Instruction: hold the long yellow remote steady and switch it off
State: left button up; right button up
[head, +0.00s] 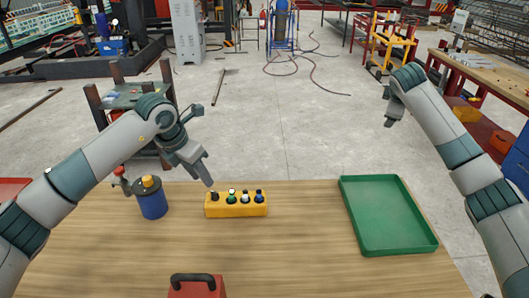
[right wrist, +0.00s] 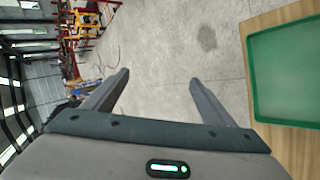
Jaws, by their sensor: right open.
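The long yellow remote (head: 236,211) lies on the wooden table in the head view, its length running left to right. A row of controls stands on its top: a black one at the left end, then green, white and blue ones. My left gripper (head: 207,178) hangs just above and behind the remote's left end, its fingertips close to the black control. I cannot tell whether they touch it or how far the jaws are apart. My right gripper (right wrist: 160,80) is open and empty, away from the remote, beyond the table's far edge at the right.
A green tray (head: 428,246) lies on the table (head: 310,270) at the right. A blue can with a yellow top (head: 152,201) and a red-handled item (head: 122,181) stand left of the remote. A red box with a black handle (head: 196,289) is at the front edge. The table between remote and tray is clear.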

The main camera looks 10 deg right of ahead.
jog(key=w+a+f+n+g+y, duration=0.1)
jog(key=w+a+f+y, duration=0.15)
jog(key=a, duration=1.05)
jog(key=n+g+y, duration=0.3)
jog(key=n+g, duration=0.2)
jog(key=g, duration=0.2)
send_over(258, 198)
jog(key=w, duration=0.2)
notch_tip(258, 198, down, 3)
jog(key=shift+d+r, duration=0.15)
notch_tip(258, 198, down, 18)
jog(key=shift+r, duration=0.25)
